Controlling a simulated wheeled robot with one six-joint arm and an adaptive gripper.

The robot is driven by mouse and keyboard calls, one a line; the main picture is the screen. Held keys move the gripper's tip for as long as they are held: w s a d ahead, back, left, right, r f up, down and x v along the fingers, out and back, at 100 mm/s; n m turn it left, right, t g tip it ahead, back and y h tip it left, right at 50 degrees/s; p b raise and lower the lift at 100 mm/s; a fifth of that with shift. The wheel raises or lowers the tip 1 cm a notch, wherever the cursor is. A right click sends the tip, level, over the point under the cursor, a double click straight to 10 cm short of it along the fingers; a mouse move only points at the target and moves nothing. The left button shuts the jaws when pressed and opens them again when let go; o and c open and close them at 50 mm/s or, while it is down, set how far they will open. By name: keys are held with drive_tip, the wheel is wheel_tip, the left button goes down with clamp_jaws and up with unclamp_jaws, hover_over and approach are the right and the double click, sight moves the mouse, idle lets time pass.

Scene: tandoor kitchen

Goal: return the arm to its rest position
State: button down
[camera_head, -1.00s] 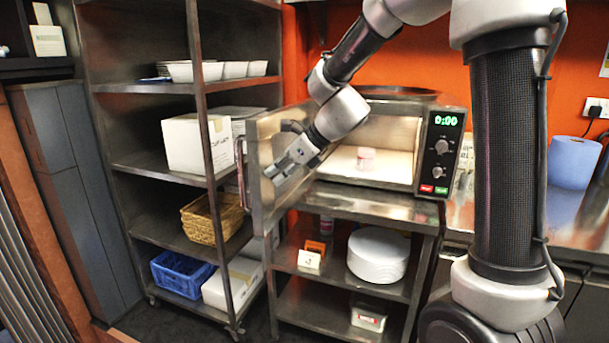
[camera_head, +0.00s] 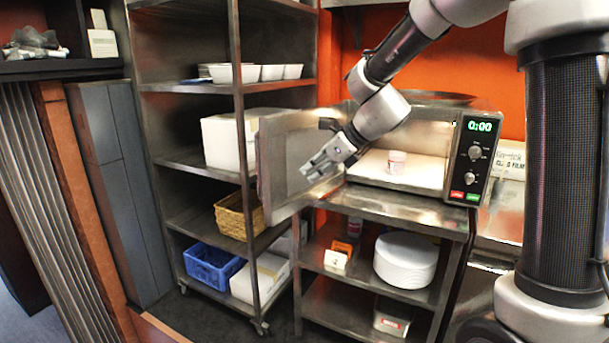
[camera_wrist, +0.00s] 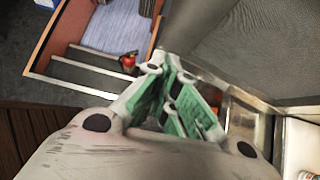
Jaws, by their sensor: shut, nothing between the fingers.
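My gripper (camera_head: 318,168) is shut and empty in the head view. It is in front of the inner face of the open microwave door (camera_head: 285,160), close to it; I cannot tell whether they touch. My arm reaches from the upper right down to it, bent at the wrist. In the wrist view my gripper (camera_wrist: 178,92) shows its green finger pads close together with nothing held. The microwave (camera_head: 472,150) is open and reads 0:00. A small white jar with a pinkish label (camera_head: 397,162) stands inside it.
A steel shelf rack (camera_head: 240,90) stands left of the microwave, with white bowls (camera_head: 270,72), a wicker basket (camera_head: 233,217) and a blue crate (camera_head: 207,265). Below the microwave, a steel stand holds a stack of white plates (camera_head: 405,258). Dark floor lies in front.

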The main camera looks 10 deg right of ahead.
drive_tip(key=s+a+v, duration=0.1)
drive_tip(key=v, duration=0.7)
drive_tip(key=s+d+f+n+h, duration=0.1)
drive_tip(key=s+d+n+h, duration=0.2)
drive_tip(key=s+d+n, duration=0.7)
drive_tip(key=s+d+f+n+h, duration=0.2)
drive_tip(key=s+d+n+h, duration=0.2)
drive_tip(key=s+d+n, duration=0.6)
drive_tip(key=s+n, duration=0.4)
drive_tip(key=s, duration=0.2)
drive_tip(key=shift+n+g, duration=0.4)
